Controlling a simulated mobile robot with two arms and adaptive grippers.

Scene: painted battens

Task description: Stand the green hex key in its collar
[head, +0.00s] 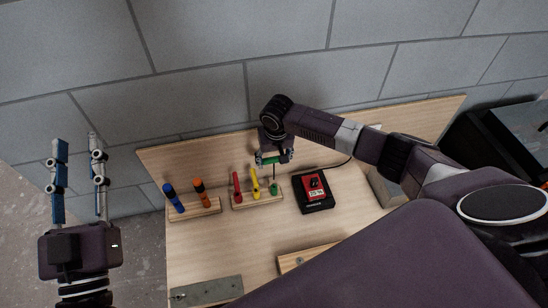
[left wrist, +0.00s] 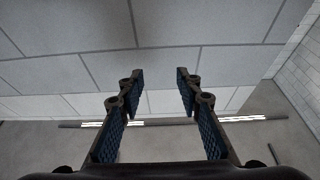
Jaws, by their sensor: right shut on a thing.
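My right gripper (head: 273,160) is shut on the green hex key (head: 270,160) above the second wooden block (head: 248,202). A thin dark shaft runs down from the gripper toward a small green collar (head: 274,189) at the block's right end. I cannot tell whether the shaft's tip is inside the collar or just above it. A red hex key (head: 237,185) and a yellow one (head: 256,184) stand in the same block, to the left. My left gripper (head: 77,146) is open and empty, off the table's left side; its spread fingers also show in the left wrist view (left wrist: 157,80).
A wooden block (head: 208,211) at left holds a blue tool (head: 174,197) and an orange tool (head: 201,192). A black and red device (head: 315,193) sits right of the collar. A grey strip (head: 207,292) and a wooden piece (head: 301,258) lie nearer. A block wall stands behind.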

